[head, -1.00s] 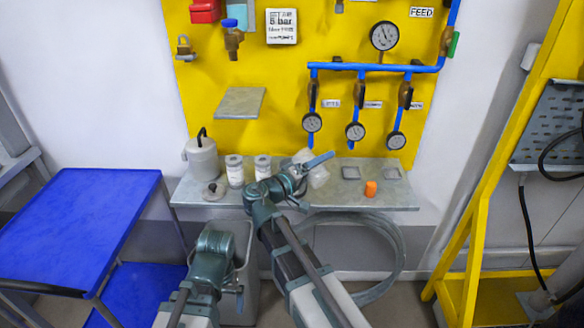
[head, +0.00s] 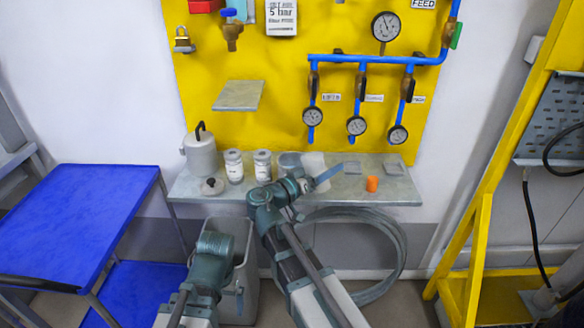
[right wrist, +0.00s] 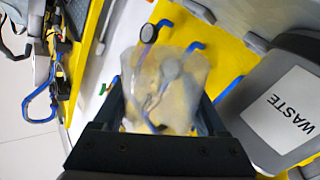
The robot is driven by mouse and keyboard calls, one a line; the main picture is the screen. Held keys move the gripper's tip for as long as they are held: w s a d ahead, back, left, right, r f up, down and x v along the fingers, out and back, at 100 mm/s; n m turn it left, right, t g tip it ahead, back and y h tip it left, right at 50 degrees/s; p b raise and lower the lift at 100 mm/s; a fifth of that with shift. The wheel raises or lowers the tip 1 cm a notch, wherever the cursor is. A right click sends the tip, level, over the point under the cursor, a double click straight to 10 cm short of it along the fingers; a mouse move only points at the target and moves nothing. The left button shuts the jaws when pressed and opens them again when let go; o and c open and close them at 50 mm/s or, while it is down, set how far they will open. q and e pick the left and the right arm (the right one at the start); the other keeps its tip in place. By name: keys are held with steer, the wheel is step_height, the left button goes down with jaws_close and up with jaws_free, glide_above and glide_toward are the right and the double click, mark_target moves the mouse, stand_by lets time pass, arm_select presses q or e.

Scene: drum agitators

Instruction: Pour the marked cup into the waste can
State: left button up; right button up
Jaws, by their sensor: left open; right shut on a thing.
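My right gripper (head: 328,173) is shut on a pale, see-through cup (right wrist: 165,85), in front of the shelf. The cup (head: 314,161) is partly hidden behind the gripper in the head view. I cannot make out a mark on it, its contents or its tilt. The waste can (head: 245,245) is a grey bin on the floor, left of my right arm and partly behind my left arm. Its WASTE label (right wrist: 293,110) shows at the right of the right wrist view. My left gripper (head: 239,301) is open and low, in front of the can.
The grey shelf (head: 408,196) holds a lidded canister (head: 200,155), two white jars (head: 234,167), square pads (head: 352,167) and an orange piece (head: 372,184). A hose coil (head: 398,245) hangs below. A blue table (head: 75,215) stands left, a yellow frame (head: 478,235) right.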

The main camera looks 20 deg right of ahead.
steer(key=f, duration=0.1)
steer(key=f+b, duration=0.2)
steer(key=shift+s+d+m, duration=0.1)
steer(key=shift+s+m, duration=0.15)
steer(key=shift+m, duration=0.05)
steer(key=shift+s+f+m, duration=0.15)
steer(key=shift+f+m, duration=0.05)
steer(key=shift+m, duration=0.1)
arm_select(q)
steer(key=shift+f+b, duration=0.65)
steer(key=shift+f, duration=1.5)
arm_select(e)
steer(key=shift+s+d+f+m, duration=0.2)
steer(key=shift+s+m, duration=0.15)
steer(key=shift+m, duration=0.55)
steer(key=shift+s+d+f+m, duration=0.2)
steer(key=shift+s+m, duration=0.1)
steer(key=shift+m, duration=0.6)
